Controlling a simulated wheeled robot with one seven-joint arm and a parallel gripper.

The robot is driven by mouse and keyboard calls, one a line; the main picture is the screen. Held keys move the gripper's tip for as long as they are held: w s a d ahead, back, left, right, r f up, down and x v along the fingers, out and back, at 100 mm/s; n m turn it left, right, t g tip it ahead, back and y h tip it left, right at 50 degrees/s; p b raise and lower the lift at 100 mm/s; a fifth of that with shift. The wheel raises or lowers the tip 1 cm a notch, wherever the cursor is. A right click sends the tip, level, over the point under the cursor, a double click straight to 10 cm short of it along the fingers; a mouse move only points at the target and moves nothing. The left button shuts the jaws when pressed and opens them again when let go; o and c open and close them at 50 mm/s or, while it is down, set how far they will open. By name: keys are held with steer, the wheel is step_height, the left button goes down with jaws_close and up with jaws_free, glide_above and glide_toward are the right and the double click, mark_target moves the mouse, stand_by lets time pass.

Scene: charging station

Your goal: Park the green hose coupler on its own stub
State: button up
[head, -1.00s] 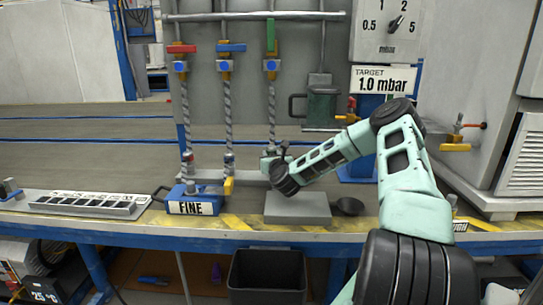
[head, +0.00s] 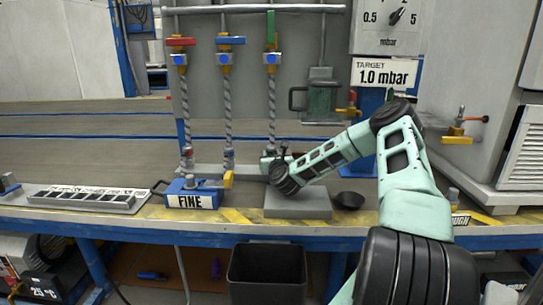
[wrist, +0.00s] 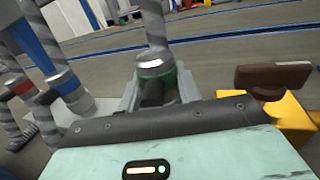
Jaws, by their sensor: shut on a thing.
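The green hose coupler (wrist: 157,72) is at the lower end of a braided grey hose (head: 271,110), which hangs from the green-handled valve (head: 270,30). My gripper (head: 270,160) is shut on it, with one jaw on either side in the wrist view (wrist: 160,92). The coupler looks about upright. Its lower end is hidden by my gripper in both views, so I cannot tell whether it touches a stub. The red-ringed coupler (wrist: 18,86) and blue-ringed coupler (wrist: 62,82) stand to its left, on the grey rail (head: 246,170). The green coupler's stub cannot be made out.
A blue FINE box (head: 192,198) with a yellow handle stands left of my gripper. A grey block (head: 297,205) and a black dish (head: 349,199) lie in front and to the right. A brown lever on a yellow body (wrist: 290,108) is close at right in the wrist view.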

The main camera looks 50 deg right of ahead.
steer(key=shift+f, duration=0.25)
steer(key=o, duration=1.2)
steer(key=shift+c, duration=0.2)
steer(key=shift+s, duration=0.1)
steer(key=p+v, duration=0.3)
steer(key=v, duration=1.4)
steer(key=shift+s+a, duration=0.1)
